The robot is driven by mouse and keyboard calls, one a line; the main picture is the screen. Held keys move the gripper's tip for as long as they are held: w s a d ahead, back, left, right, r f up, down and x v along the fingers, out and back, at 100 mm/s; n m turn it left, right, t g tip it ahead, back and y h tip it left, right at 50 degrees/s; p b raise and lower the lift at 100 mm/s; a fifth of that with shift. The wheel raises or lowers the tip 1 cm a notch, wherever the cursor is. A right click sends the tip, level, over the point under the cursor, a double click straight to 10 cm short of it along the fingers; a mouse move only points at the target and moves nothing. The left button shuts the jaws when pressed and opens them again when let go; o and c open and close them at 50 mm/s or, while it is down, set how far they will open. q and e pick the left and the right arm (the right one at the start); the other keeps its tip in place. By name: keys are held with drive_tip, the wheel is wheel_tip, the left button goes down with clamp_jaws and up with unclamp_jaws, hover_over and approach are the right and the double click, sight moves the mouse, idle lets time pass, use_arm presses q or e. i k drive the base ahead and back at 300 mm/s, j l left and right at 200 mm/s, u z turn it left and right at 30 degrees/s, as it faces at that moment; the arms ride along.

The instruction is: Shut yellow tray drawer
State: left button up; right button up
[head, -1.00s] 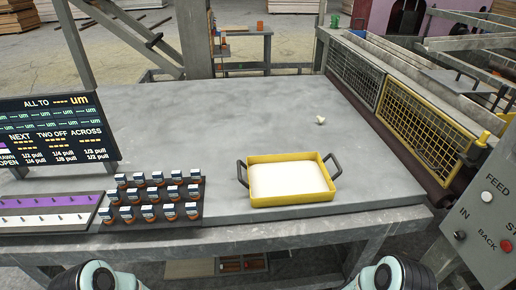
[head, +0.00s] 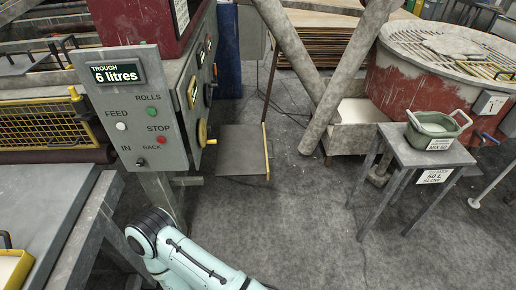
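Only a corner of the yellow tray (head: 20,270), with pale contents and a dark handle, shows at the lower left edge of the head view. It sits on the grey table (head: 50,200). Most of the tray is out of frame, and I cannot make out a drawer. A pale mint link of one of my arms comes in at the bottom centre, but no fingertips show. Neither gripper is in view.
A control panel (head: 125,110) reading "TROUGH 6 litres" stands beside the table, by the yellow mesh guard (head: 45,122). A green tub (head: 437,130) is on a small stand (head: 420,157) at right. The concrete floor (head: 310,220) between is open.

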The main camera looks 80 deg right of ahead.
sight(242, 150)
drive_tip(key=z, duration=0.45)
drive_tip(key=k+l+z, duration=0.1)
drive_tip(key=z, duration=0.35)
drive_tip(key=l+z, duration=0.2)
drive_tip(key=z, duration=0.3)
drive_tip(key=l+z, duration=0.35)
drive_tip(key=l, duration=0.15)
drive_tip(key=l+z, duration=0.35)
drive_tip(key=l, duration=0.55)
drive_tip(key=i+l+z, duration=0.1)
drive_tip(key=l, duration=0.4)
drive_tip(key=i+l+u, duration=0.15)
drive_tip(key=i+u, duration=0.25)
drive_tip(key=i+l+u, duration=0.75)
drive_tip(key=i, duration=0.05)
